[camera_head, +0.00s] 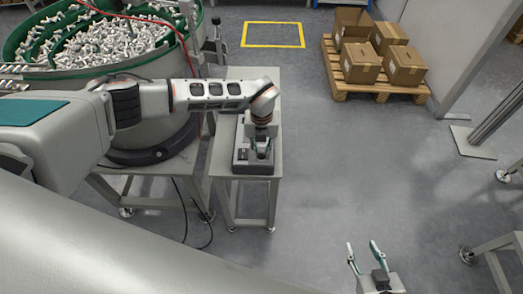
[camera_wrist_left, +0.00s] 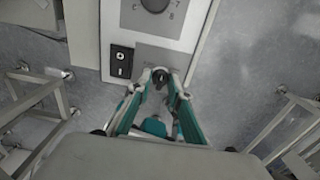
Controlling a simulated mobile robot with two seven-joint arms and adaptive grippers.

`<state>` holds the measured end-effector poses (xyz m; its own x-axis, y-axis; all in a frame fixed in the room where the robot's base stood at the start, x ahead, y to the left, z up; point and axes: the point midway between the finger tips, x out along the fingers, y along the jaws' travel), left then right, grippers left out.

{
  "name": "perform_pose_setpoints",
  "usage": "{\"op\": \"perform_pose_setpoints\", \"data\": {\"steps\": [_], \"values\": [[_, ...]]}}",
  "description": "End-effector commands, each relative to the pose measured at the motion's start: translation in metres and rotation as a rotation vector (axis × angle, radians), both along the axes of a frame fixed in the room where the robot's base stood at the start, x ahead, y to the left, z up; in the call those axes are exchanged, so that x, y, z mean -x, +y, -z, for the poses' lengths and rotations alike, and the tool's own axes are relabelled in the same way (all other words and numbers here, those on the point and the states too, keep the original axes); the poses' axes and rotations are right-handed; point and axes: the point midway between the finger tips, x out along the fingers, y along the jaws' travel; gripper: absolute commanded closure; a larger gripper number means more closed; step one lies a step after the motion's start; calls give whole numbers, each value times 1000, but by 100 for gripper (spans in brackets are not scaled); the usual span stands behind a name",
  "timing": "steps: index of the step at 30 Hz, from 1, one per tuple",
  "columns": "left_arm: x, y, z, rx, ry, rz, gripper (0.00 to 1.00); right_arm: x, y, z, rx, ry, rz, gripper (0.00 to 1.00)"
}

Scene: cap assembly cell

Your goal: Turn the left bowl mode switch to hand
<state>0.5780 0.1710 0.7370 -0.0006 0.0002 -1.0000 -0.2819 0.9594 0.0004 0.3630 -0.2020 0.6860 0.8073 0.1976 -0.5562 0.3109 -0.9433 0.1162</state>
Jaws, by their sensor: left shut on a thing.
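A small grey control box (camera_head: 241,157) sits on a narrow stand beside the bowl feeder. Its light panel also shows in the left wrist view (camera_wrist_left: 190,48). My left gripper (camera_head: 262,153) reaches down onto the box from above. In the left wrist view the fingertips of my left gripper (camera_wrist_left: 161,80) are closed on either side of a small black switch knob (camera_wrist_left: 160,76). The knob's pointer position and most label text are too small or covered to read. My right gripper (camera_head: 365,252) is open and empty at the lower right, over the floor.
A round dial (camera_wrist_left: 155,4) and a black rocker switch (camera_wrist_left: 121,62) are on the same panel. The green-rimmed bowl feeder (camera_head: 100,68) full of white parts stands at the left. A pallet (camera_head: 400,91) with cardboard boxes is at the back right. Open floor lies between.

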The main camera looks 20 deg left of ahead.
Motion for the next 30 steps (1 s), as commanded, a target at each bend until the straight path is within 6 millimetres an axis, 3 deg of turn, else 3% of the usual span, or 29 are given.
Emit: {"op": "perform_pose_setpoints", "data": {"steps": [18, 30], "values": [[-1, 1, -1, -2, -1, 558, 100, -1, 0, -2, -1, -4, 0, 60], [-1, 0, -1, -1, -1, 765, 100, -1, 0, -1, -1, -3, 0, 60]]}}
